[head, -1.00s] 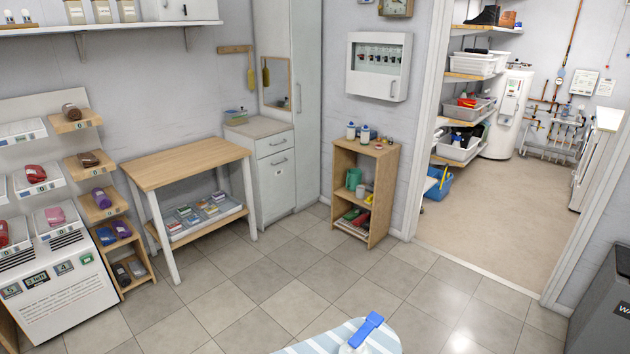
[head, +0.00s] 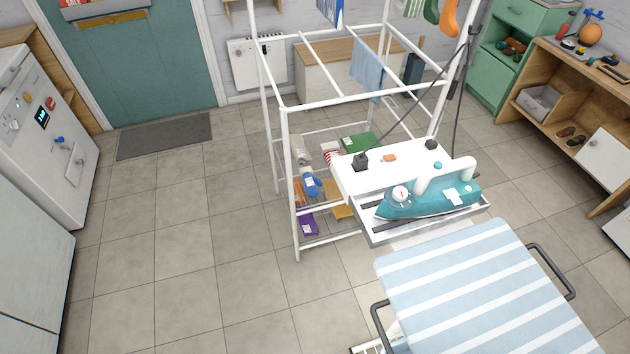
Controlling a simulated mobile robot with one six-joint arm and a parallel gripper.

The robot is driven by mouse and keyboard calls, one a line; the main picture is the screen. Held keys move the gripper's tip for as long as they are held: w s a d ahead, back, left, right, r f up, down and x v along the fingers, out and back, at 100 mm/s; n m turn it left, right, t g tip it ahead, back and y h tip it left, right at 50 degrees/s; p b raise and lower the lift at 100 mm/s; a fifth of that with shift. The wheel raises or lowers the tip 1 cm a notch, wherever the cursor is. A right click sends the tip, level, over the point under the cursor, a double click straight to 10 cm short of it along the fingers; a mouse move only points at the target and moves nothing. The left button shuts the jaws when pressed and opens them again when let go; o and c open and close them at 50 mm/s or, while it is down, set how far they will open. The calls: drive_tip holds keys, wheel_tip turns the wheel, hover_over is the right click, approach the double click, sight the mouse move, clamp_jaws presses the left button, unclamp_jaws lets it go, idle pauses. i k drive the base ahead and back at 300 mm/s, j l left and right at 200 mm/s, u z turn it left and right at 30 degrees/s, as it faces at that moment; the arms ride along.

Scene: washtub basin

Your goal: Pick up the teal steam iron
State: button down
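The teal steam iron (head: 432,200) rests on a white ironing station (head: 378,178) right of centre in the head view. Its nose points left and its white handle is on top, with a white dial on its left part. A dark cord rises behind it along the white rack. The striped light blue ironing board (head: 480,290) lies just in front of the station. My gripper is not in view.
A white drying rack (head: 291,150) stands around and behind the station, with bars at several heights. Dark metal loops (head: 556,270) stick out beside the board. Open tiled floor (head: 180,240) lies to the left. A wooden shelf unit (head: 560,110) stands at the right.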

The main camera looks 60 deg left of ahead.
sight(427, 198)
drive_tip(key=u, duration=1.35)
drive_tip(key=i+j, duration=0.15)
drive_tip(key=j, duration=0.15)
drive_tip(key=i+j, duration=0.15)
drive_tip(key=j, duration=0.15)
drive_tip(key=i+j+z, duration=0.1)
drive_tip(key=j, duration=0.2)
